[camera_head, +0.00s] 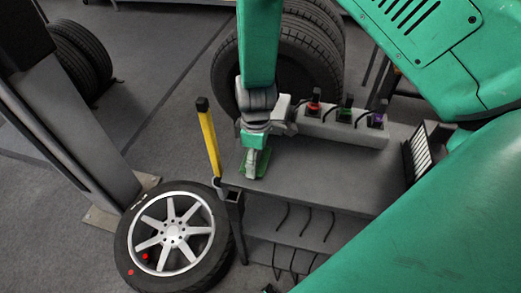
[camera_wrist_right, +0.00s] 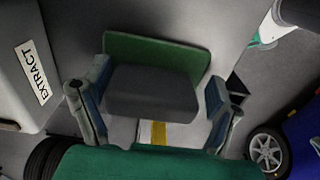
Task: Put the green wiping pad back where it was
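The green wiping pad (camera_head: 264,160) lies at the left end of the grey bench top, partly hidden by my right gripper. In the right wrist view the pad (camera_wrist_right: 130,48) shows as a green slab with a dark grey block (camera_wrist_right: 150,95) on it. My right gripper (camera_head: 252,168) points down at the pad. In the wrist view its fingers (camera_wrist_right: 158,100) stand on either side of the grey block, with a gap visible at the right finger. It looks open around the block, not clamped. My left gripper is not in view.
The grey bench (camera_head: 330,178) carries a rack (camera_head: 345,127) with red, green and purple-topped items behind my gripper. A yellow post (camera_head: 209,138) stands left of the bench, close to my gripper. A wheel (camera_head: 205,245) lies below left. Hooks hang under the bench top.

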